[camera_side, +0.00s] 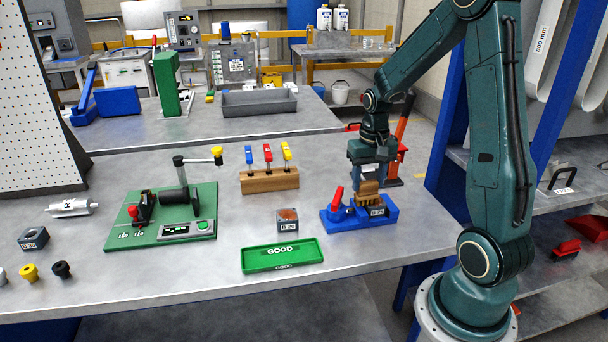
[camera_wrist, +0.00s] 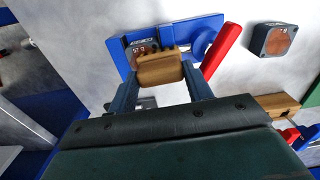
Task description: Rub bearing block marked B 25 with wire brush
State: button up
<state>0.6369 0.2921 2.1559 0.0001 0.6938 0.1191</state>
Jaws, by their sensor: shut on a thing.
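My gripper (camera_side: 367,176) is shut on the wooden wire brush (camera_side: 368,190), which also shows between the fingers in the wrist view (camera_wrist: 160,72). The brush is right over a bearing block (camera_side: 379,211) in the blue clamp (camera_side: 335,216) with a red lever. The block's label seems to read B 25 but is small; the label shows upside down in the wrist view (camera_wrist: 141,43). The brush hides much of the block's top, and I cannot tell for sure whether the bristles touch it. A patch of brownish surface shows beside the brush in the wrist view.
A block with a rusty top (camera_side: 288,220), marked B 20, stands left of the clamp. A green GOOD tray (camera_side: 282,256) lies in front. A green gauge board (camera_side: 162,232) and a wooden rack (camera_side: 270,181) with coloured-handled tools stand further left. Bench front right is clear.

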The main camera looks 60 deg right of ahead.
jog(key=shift+s+d, duration=2)
jog(key=shift+s, duration=0.05)
jog(key=shift+w+a+f, duration=0.1)
jog(key=shift+w+a, duration=2.25)
jog(key=shift+w+d, duration=0.2)
jog(key=shift+d, duration=0.1)
jog(key=shift+s+d, duration=2.35)
jog(key=shift+w+a, duration=2.35)
jog(key=shift+r, duration=4.2)
